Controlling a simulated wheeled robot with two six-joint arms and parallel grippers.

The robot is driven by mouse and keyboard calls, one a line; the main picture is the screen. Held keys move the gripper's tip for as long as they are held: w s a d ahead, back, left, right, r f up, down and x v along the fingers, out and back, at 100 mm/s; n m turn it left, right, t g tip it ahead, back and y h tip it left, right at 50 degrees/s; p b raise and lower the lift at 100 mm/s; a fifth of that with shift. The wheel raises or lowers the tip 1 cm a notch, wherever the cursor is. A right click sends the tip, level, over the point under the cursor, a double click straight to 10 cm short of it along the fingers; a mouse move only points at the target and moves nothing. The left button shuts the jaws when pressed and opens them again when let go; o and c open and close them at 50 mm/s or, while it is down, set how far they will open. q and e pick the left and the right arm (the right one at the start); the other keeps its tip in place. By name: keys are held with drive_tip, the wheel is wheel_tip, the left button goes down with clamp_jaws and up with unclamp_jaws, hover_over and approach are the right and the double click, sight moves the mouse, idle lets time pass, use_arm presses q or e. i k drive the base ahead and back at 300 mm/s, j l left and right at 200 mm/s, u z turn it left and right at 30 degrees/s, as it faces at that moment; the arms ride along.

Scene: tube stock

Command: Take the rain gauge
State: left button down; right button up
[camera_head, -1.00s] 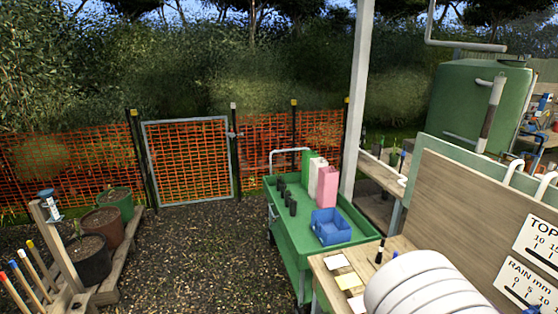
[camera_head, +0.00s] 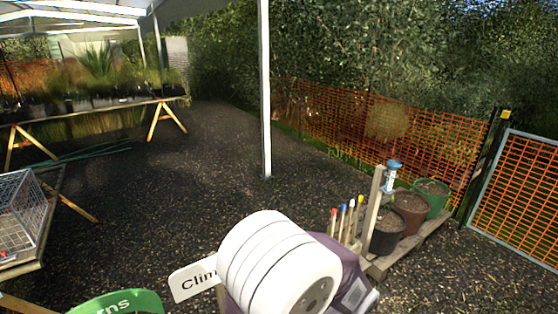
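The rain gauge (camera_head: 392,177) appears to be the small clear piece with a blue top, fixed near the top of an upright wooden post (camera_head: 375,205) right of centre. It is small in the view, so its fixing and markings cannot be read. It stands in front of the orange mesh fence, beside several pots. Neither of my grippers shows in the head view, so I cannot tell what they hold.
Several coloured-tip stakes (camera_head: 345,218) stand left of the post. Black (camera_head: 388,240), brown and green pots sit on a pallet (camera_head: 400,260) behind it. A white metal pole (camera_head: 265,90) rises at centre. A wire cage (camera_head: 18,210) is at left.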

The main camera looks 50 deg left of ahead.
sight(393, 166)
drive_tip(key=i+j+u, duration=0.1)
drive_tip(key=u, duration=0.3)
drive_tip(key=i+j+u, duration=0.1)
drive_tip(key=u, duration=0.25)
drive_tip(key=i+l+u, duration=0.25)
drive_tip(key=i, duration=0.15)
drive_tip(key=i+l+u, duration=0.2)
drive_tip(key=i, duration=0.2)
drive_tip(key=i+l+u, duration=0.5)
drive_tip(key=i, duration=0.2)
drive_tip(key=i+l+u, duration=0.2)
drive_tip(key=l, duration=0.25)
drive_tip(key=i+l+u, duration=0.5)
drive_tip(key=l, duration=0.5)
drive_tip(key=i+l+u, duration=0.2)
drive_tip(key=l, duration=0.3)
